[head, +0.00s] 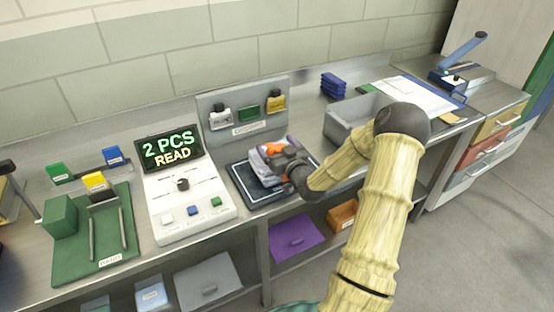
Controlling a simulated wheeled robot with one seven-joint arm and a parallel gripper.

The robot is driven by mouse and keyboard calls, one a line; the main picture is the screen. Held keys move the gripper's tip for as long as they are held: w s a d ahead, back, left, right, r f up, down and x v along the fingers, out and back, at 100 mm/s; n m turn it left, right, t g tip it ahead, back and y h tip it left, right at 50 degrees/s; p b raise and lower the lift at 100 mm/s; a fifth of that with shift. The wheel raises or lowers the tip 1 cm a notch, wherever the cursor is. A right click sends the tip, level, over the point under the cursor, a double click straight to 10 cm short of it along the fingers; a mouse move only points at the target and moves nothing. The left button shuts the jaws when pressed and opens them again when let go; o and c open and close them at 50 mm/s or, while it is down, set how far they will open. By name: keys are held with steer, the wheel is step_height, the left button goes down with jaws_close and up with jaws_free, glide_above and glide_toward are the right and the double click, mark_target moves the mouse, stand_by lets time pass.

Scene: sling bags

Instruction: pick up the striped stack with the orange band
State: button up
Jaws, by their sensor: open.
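The striped stack (262,166) lies on a dark square pad with a pale outline (249,190), in the middle of the bench in the head view. Its layers look grey, white and bluish. An orange band (271,149) shows on its top. My gripper (283,161) is at the right side of the stack, at about its height, and covers part of it. The gripper is open. Its fingertips are dark and small, so I cannot tell whether they touch the stack or straddle it.
A white console (184,205) with a screen reading "2 PCS READ" stands left of the pad. A grey panel (242,112) with tagged items stands behind. A grey bin (345,128) is at right, near my arm. A green mat (93,240) holds blocks and rods at left.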

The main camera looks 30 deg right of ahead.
steer(key=shift+w, duration=0.9)
steer(key=shift+r, duration=0.1)
steer(key=c, duration=1.8)
steer(key=shift+c, duration=0.2)
steer(key=shift+r, duration=0.15)
step_height(320, 180, up, 10)
steer(key=shift+b, duration=0.4)
